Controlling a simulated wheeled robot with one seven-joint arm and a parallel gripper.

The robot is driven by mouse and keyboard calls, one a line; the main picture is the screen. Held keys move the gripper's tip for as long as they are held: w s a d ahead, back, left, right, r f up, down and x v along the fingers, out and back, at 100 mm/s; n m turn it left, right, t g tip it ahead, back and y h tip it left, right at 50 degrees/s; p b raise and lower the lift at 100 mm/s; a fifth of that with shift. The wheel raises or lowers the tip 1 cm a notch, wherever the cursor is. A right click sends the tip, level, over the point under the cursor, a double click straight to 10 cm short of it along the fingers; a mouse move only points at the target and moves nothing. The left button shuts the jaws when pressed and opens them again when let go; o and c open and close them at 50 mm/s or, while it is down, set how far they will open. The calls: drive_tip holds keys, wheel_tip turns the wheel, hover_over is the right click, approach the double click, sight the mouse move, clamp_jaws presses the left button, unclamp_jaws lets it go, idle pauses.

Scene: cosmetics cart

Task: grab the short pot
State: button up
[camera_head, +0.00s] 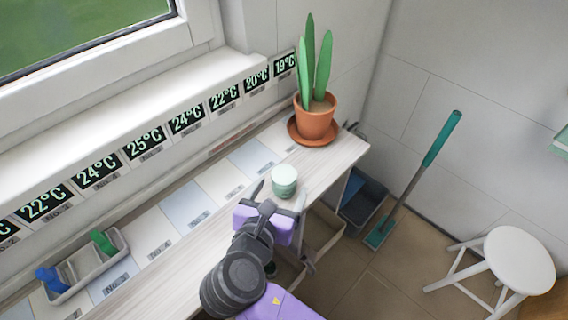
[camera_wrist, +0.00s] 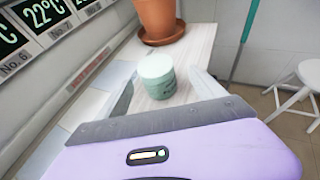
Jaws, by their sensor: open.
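The short pot (camera_head: 284,181) is a small pale green jar with a lighter lid, standing upright on the narrow shelf top. It also shows in the wrist view (camera_wrist: 158,78), just beyond my gripper. My gripper (camera_head: 281,189) is open, with one finger on each side of the pot. In the wrist view my gripper (camera_wrist: 163,95) has its fingers spread wide, with the pot between or just past the tips. I cannot tell whether either finger touches it.
A potted plant (camera_head: 316,120) in a terracotta pot and saucer stands behind the short pot. A grey tray (camera_head: 85,262) with blue and green items lies at the left. Temperature displays line the wall.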

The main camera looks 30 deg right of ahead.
sight(288, 170)
drive_tip(key=shift+w+d+f, duration=0.15)
drive_tip(key=shift+w+d, duration=0.25)
drive_tip(key=shift+w, duration=0.15)
drive_tip(key=shift+x, duration=3.5)
drive_tip(key=shift+w+a, duration=0.1)
drive_tip(key=shift+w, duration=0.05)
drive_tip(key=c, duration=1.4)
drive_tip(key=shift+r, duration=0.2)
drive_tip(key=shift+c, duration=0.2)
